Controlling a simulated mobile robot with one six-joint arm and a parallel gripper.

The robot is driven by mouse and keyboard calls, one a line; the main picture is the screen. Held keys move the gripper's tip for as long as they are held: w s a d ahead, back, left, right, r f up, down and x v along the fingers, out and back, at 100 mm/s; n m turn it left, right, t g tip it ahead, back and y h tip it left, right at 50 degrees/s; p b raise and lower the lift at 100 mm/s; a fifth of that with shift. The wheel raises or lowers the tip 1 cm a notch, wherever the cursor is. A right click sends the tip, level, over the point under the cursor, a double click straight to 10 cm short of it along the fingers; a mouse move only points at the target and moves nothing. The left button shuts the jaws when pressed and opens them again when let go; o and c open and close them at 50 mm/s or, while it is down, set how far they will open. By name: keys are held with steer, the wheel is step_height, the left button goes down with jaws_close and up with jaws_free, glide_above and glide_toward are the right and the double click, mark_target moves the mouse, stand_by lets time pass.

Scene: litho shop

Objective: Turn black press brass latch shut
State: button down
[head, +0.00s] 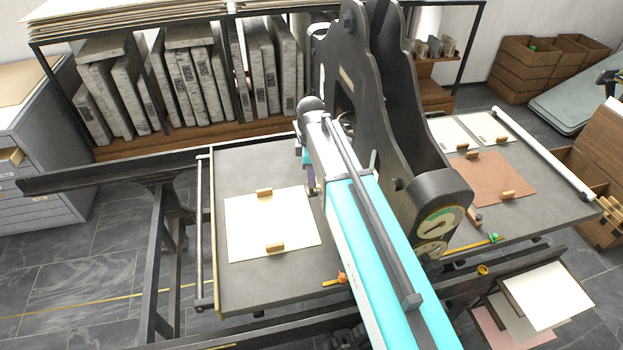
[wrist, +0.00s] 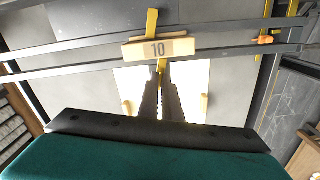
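The black press (head: 385,100) stands upright in the middle of the head view, with round gauges on its near side. In the wrist view a brass bar (wrist: 152,22), which looks like the latch, runs behind a pale wooden tag marked 10 (wrist: 158,49). Its lower end shows at my fingertips. My gripper (wrist: 162,72) has two dark fingers close together, with a narrow gap. I cannot tell whether they grip the brass. In the head view my arm hides most of the gripper and the latch area.
A grey press bed (head: 270,285) carries a white sheet (head: 270,225) with wooden blocks. An orange-knobbed brass piece (head: 342,278) is at its near edge. A brown sheet (head: 490,178) lies on the right bed. A rack of stone slabs (head: 200,85) stands behind.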

steer(key=shift+n, duration=1.4)
steer(key=c, duration=2)
jaws_free()
steer(key=shift+r, duration=0.1)
steer(key=shift+r+b, duration=1.8)
steer(key=shift+r, duration=5)
